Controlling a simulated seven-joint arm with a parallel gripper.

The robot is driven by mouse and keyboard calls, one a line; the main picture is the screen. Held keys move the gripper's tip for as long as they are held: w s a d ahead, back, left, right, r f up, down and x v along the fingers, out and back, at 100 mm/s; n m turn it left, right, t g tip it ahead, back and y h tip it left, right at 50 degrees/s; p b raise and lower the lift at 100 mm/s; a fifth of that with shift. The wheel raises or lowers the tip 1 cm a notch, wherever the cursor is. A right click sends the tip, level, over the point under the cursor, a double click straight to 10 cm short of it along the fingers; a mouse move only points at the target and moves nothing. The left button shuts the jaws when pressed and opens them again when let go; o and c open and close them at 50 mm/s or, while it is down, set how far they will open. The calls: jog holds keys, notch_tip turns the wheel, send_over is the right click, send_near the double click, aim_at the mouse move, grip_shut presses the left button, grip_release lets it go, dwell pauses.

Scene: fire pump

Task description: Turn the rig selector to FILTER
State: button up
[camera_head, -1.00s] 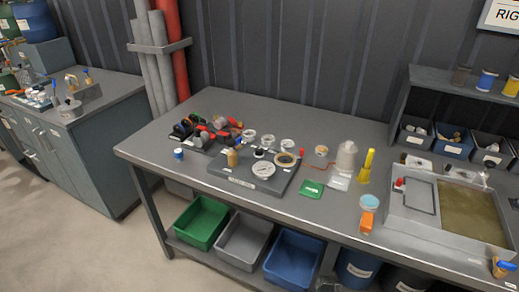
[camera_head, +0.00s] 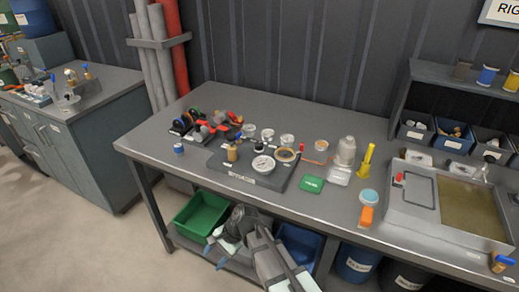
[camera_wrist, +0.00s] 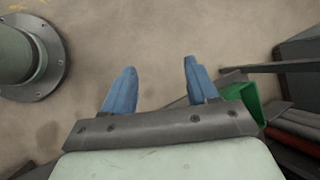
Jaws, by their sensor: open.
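A dark rig plate (camera_head: 233,178) with a white label on its front edge lies on the workbench. It carries a round white-faced gauge (camera_head: 263,164), a tan cylinder (camera_head: 232,153) and several small round fittings. I cannot make out which part is the selector, nor read any FILTER mark. My gripper (camera_head: 213,249) is low in front of the bench, below the plate and well apart from it. In the wrist view its two blue fingers (camera_wrist: 160,68) are spread with bare floor between them, holding nothing.
The workbench (camera_head: 160,140) edge lies between my gripper and the plate. Under it are a green bin (camera_head: 200,215) and a blue bin (camera_head: 302,245), partly behind my arm. Red-and-black fittings (camera_head: 205,125) crowd the plate's left; a green card (camera_head: 311,184) lies right.

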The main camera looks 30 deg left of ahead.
aim_at(259, 143)
jog(key=a+r+n+t, duration=0.1)
jog(key=a+r+n, duration=0.15)
jog(key=r, duration=0.55)
jog(key=a+r+n, duration=0.1)
jog(key=r+n, duration=0.2)
jog(key=r, duration=0.5)
jog(key=w+r+n+t, duration=0.1)
jog(key=w+r, duration=0.3)
jog(key=w, duration=0.1)
jog(key=w+d+r+n+t, duration=0.1)
jog(key=w+r+t, duration=0.1)
jog(key=w+r, duration=0.2)
jog(key=w+r+n+t, duration=0.1)
jog(key=w+r, duration=0.3)
jog(key=w, duration=0.4)
jog(key=shift+w+d+r+n, duration=0.1)
jog(key=shift+w+d+n, duration=0.1)
jog(key=shift+d+n, duration=0.05)
jog(key=w+d+r+n+t+h, duration=0.15)
jog(key=w+d+r+t, duration=0.35)
jog(key=w+r, duration=0.65)
jog(key=shift+n+g, duration=0.25)
jog(key=shift+g, duration=0.35)
jog(key=x, duration=0.5)
jog(key=d+x, duration=0.1)
jog(key=x, duration=0.9)
jog(key=shift+w+d+f, duration=0.1)
jog(key=shift+w+d, duration=0.1)
jog(key=shift+w, duration=0.2)
jog(key=shift+c, duration=0.3)
